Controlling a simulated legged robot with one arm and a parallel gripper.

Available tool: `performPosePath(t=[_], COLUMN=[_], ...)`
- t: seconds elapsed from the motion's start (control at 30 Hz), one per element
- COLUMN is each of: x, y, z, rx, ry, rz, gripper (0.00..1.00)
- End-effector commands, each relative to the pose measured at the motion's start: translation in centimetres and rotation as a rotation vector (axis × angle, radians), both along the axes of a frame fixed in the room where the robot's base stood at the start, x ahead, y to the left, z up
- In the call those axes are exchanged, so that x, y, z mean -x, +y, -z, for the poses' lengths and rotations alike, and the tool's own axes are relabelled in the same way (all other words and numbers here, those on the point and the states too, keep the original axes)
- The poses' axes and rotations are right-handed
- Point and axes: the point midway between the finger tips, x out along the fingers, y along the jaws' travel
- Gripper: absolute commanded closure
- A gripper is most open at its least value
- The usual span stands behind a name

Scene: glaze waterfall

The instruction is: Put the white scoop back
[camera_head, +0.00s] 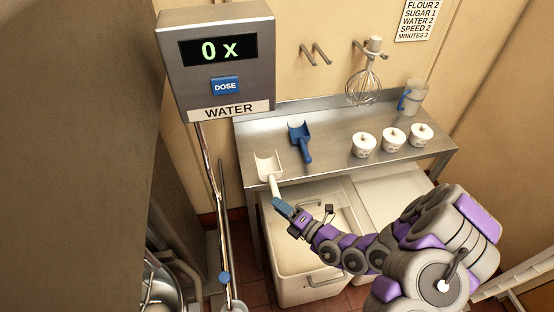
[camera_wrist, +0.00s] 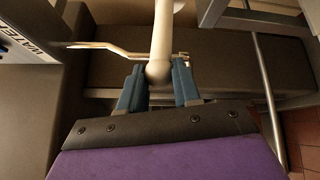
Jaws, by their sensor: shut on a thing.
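The white scoop (camera_head: 269,165) is at the front left edge of the steel table, its bowl up by the tabletop and its handle pointing toward me. My gripper (camera_head: 283,208) is shut on the handle's near end. In the wrist view the white handle (camera_wrist: 161,45) runs upward from between the two blue fingers of my gripper (camera_wrist: 159,88). The bowl is out of the wrist view. I cannot tell whether the scoop touches the table.
A blue scoop (camera_head: 300,141) lies on the steel table (camera_head: 332,142), right of the white one. Several white lidded tubs (camera_head: 393,139) and a jug (camera_head: 412,98) stand further right. An open white bin (camera_head: 312,282) is below. A whisk (camera_head: 363,85) and empty wall hooks (camera_head: 316,54) are behind. The water dispenser (camera_head: 218,65) is at left.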

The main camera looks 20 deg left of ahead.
Motion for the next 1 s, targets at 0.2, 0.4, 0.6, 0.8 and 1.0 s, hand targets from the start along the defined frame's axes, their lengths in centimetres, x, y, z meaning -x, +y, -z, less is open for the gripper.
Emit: performPosePath(t=[0.2,0.4,0.6,0.8,1.0], x=[-4.6,-9.0,-12.6,-14.0,-14.6], y=[1.4,2.4,3.2,3.4,3.6], z=[0.4,0.9,1.2,1.3,2.7], rx=[0.004,0.002,-0.001,-0.001,0.000], ry=[-0.012,-0.008,-0.006,-0.003,0.001], rz=[-0.006,-0.004,-0.001,0.000,-0.001], gripper=[1.00,1.00,1.00,1.00,1.00])
